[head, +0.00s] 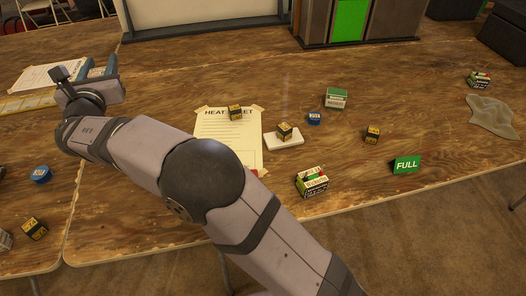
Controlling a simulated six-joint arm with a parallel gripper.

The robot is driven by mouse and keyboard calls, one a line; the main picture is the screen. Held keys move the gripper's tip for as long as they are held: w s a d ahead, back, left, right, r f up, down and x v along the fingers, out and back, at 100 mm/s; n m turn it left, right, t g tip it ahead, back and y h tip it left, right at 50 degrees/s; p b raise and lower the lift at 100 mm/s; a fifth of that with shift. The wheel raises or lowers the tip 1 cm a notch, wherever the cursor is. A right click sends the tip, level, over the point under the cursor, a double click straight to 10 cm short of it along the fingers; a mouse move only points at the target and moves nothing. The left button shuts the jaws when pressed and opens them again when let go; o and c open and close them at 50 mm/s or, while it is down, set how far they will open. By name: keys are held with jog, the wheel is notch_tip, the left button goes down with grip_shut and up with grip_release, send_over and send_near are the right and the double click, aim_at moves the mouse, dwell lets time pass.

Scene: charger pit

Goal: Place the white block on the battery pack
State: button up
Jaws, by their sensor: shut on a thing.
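A flat white block (270,141) lies on the table right of the paper sheet, with a small yellow-and-black cube (284,131) on top of it. I cannot tell for sure which thing is the battery pack; a green, white and black printed box (311,182) sits near the table's front edge. My gripper (113,68) is at the upper left, far from the white block. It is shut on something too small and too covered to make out. My arm crosses the middle of the view and hides part of the table.
A paper sheet (215,127) bears another cube (235,112). Nearby are a green-topped box (336,97), blue disc (314,119), cube (372,134) and green FULL sign (406,164). A grey cloth (490,115) lies right. Dark bins (385,22) stand behind.

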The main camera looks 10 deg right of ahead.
jog(key=w+d+r+m+h+p, duration=0.1)
jog(key=w+d+h+p, duration=0.15)
jog(key=d, duration=0.55)
jog(key=w+d+r+m+h+p, duration=0.2)
jog(key=w+d+p, duration=0.15)
jog(key=d, duration=0.45)
jog(key=s+d+f+m+g+h+p, duration=0.2)
jog(key=s+d+f+h, duration=0.15)
jog(key=d, duration=0.55)
jog(key=s+d+f+m+g+h+p, duration=0.1)
jog(key=s+d+f+m+h+p, duration=0.15)
jog(key=d+f, duration=0.4)
jog(key=r+m+g+h, duration=0.1)
jog(key=m+g+h, duration=0.7)
jog(key=m+g, duration=0.5)
send_over(313, 179)
jog(key=d, duration=0.4)
jog(key=n+g, duration=0.2)
jog(key=shift+w+a+f, duration=0.1)
jog(key=shift+w+f, duration=0.1)
jog(key=shift+f, duration=2.25)
jog(key=shift+w+a+f, duration=0.1)
jog(key=shift+w+f, duration=0.05)
jog(key=shift+f, duration=2.3)
jog(key=shift+f, duration=0.15)
